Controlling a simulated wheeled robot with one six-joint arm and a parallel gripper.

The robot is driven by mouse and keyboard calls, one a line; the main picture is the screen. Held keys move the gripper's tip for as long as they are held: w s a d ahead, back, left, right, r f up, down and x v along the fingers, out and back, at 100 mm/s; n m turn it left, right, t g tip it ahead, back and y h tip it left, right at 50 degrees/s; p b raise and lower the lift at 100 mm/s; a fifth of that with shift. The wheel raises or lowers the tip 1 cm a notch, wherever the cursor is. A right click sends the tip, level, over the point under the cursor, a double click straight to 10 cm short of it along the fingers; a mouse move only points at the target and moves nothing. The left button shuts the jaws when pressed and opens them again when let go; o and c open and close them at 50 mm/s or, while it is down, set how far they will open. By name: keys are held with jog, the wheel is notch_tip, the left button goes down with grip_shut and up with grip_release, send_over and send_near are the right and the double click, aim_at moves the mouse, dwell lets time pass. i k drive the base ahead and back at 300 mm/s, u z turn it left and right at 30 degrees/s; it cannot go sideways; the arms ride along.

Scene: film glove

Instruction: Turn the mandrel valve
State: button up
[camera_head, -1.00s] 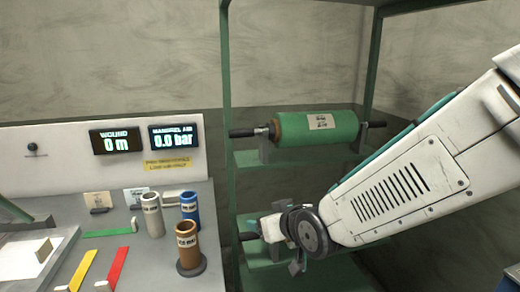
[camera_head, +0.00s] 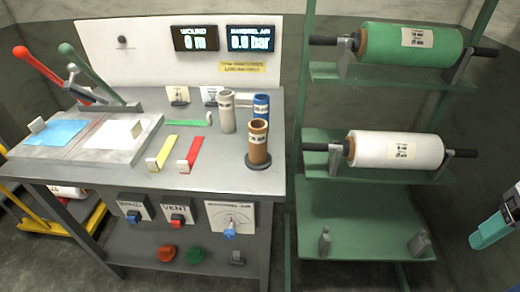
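Under the bench's front edge hang three control boxes. The left box (camera_head: 134,208) has a blue knob and a label too small to read. The middle box (camera_head: 176,211) reads VENT and has a red knob. The right panel (camera_head: 231,218) has a dial scale and a blue knob (camera_head: 230,229). I cannot tell from the labels which one is the mandrel valve. A display (camera_head: 249,39) above the bench reads MANDREL AIR 0.0 bar.
A brown core (camera_head: 258,142) stands upright on a dark round base, beside white and blue cores. A green rack (camera_head: 385,195) on the right holds green and white rolls. A yellow cart (camera_head: 45,225) stands at left.

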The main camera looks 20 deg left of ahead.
aim_at(230, 234)
jog(key=u, duration=1.25)
